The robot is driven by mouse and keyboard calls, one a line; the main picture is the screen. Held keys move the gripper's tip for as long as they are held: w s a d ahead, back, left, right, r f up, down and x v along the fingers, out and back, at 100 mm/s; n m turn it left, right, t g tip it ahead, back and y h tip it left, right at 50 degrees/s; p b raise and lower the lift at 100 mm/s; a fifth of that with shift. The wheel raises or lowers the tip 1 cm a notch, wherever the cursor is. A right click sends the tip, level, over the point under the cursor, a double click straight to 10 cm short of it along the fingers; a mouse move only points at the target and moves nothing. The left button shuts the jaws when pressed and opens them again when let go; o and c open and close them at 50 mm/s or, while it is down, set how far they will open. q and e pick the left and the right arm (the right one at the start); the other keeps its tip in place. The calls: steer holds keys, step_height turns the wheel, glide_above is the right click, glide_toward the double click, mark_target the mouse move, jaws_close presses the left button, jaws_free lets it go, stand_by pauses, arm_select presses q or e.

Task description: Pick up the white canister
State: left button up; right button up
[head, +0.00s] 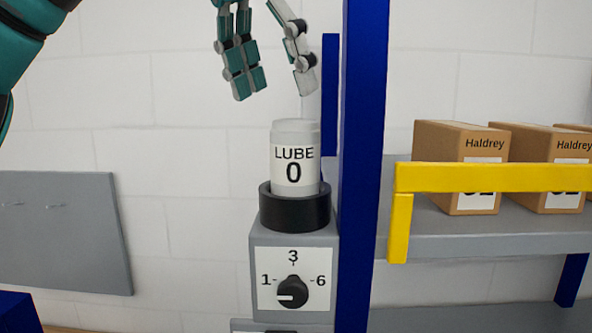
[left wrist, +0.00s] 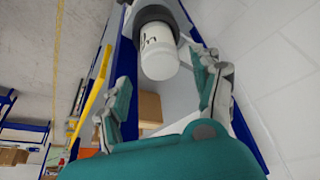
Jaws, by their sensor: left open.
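The white canister (head: 294,157), labelled "LUBE 0", stands upright in a black ring holder (head: 295,211) on a grey box (head: 262,239) with a dial. My left gripper (head: 279,91) is open and empty above the canister, its fingers pointing down and set slightly to the left of it. In the left wrist view the canister (left wrist: 159,56) shows ahead of the spread fingers (left wrist: 165,102), apart from them, with its lower end in the black ring. My right gripper is in neither view.
A blue post (head: 361,160) stands close to the right of the canister. Right of it, a grey shelf with a yellow rail (head: 490,178) holds cardboard boxes (head: 458,140). A grey panel (head: 62,235) is on the white wall at left. The space left of the canister is clear.

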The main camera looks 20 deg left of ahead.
mark_target(294, 151)
arm_select(q)
steer(key=x, duration=0.2)
steer(key=shift+f, duration=0.3)
steer(key=shift+x, duration=0.9)
steer(key=x, duration=0.4)
steer(key=shift+w+d+f, duration=0.1)
steer(key=shift+f, duration=0.1)
steer(key=shift+w+f, duration=0.15)
steer(key=shift+f, duration=0.1)
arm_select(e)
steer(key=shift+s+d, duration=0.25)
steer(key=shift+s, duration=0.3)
arm_select(q)
steer(key=shift+c, duration=0.5)
steer(key=c, duration=0.8)
steer(key=shift+c, duration=0.2)
